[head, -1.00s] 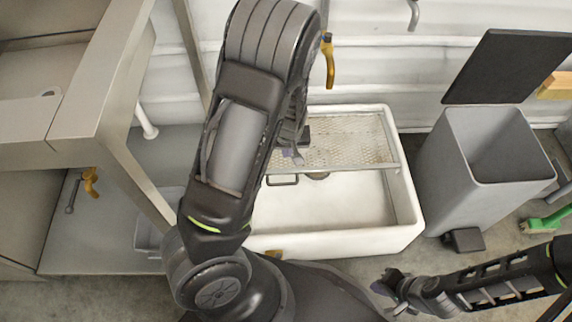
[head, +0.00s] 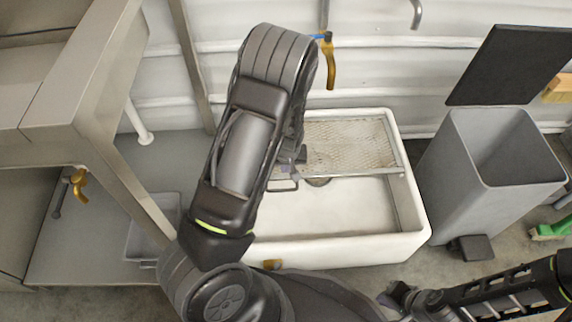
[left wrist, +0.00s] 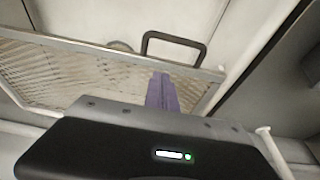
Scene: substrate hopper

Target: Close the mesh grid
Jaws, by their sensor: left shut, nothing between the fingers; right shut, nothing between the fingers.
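The mesh grid (head: 345,146) lies over the back part of the white sink (head: 330,250), and the front part of the basin is uncovered. Its dark handle loop (head: 283,184) sticks out at the front left edge. My left gripper (head: 298,160) is shut and empty at the grid's left side, partly hidden by my own arm. In the left wrist view its purple fingers (left wrist: 162,92) sit together by the mesh grid (left wrist: 75,75), close to the handle (left wrist: 175,48); I cannot tell whether they touch. My right gripper (head: 392,297) is shut and empty in front of the sink.
A grey bin (head: 490,165) with a dark raised lid (head: 510,65) stands right of the sink. A metal frame or table (head: 75,115) stands at the left. A yellow-handled tap (head: 329,62) hangs above the sink's back. A green object (head: 548,231) lies at the far right.

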